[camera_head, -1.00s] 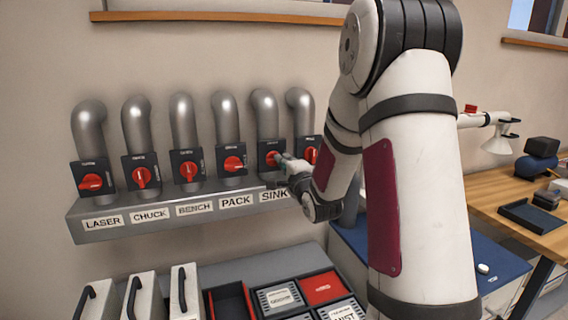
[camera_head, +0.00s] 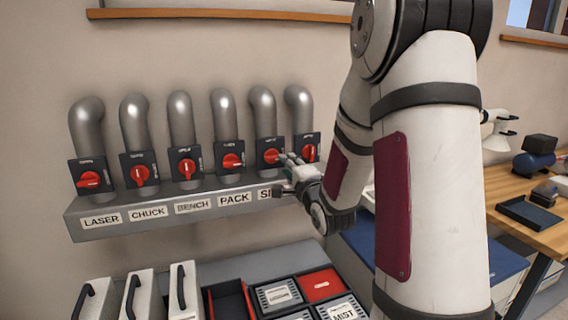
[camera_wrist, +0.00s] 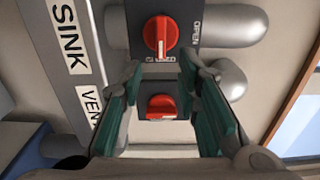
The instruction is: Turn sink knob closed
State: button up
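The red sink knob (camera_head: 270,156) sits on a dark plate above the partly covered SINK label (camera_head: 265,193). It also shows in the wrist view (camera_wrist: 161,36), with its handle crosswise to the pipe and the OPEN mark to one side. My gripper (camera_head: 285,160) is in front of the panel, just right of the sink knob. In the wrist view its green-padded fingers (camera_wrist: 162,112) are spread apart with nothing held. They stand clear of the sink knob; the vent knob (camera_wrist: 161,106) appears between them, farther back.
More red knobs stand left: laser (camera_head: 90,180), chuck (camera_head: 140,175), bench (camera_head: 186,169) and pack (camera_head: 233,161). A grey labelled ledge (camera_head: 160,227) juts out below them. Bins and a red box (camera_head: 322,286) lie beneath. A wooden table (camera_head: 525,190) is at right.

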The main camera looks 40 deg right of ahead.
jog(key=shift+v, duration=1.25)
jog(key=s+a+r+n+g+y, duration=0.2)
jog(key=s+a+n+g, duration=0.55)
jog(key=a+n, duration=0.45)
jog(key=s+a+n+g+y, duration=0.1)
jog(key=s+a+n+g, duration=0.1)
jog(key=s, duration=0.5)
jog(key=s+a+f+n+g+y, duration=0.1)
jog(key=s+a+n, duration=0.3)
jog(key=s, duration=0.4)
jog(key=s+a+n+g+y, duration=0.1)
jog(key=s+a+n+g, duration=0.1)
jog(key=s+a, duration=0.3)
jog(key=shift+s+a+n+g, duration=0.35)
jog(key=shift+s+n, duration=0.35)
jog(key=shift+s, duration=0.45)
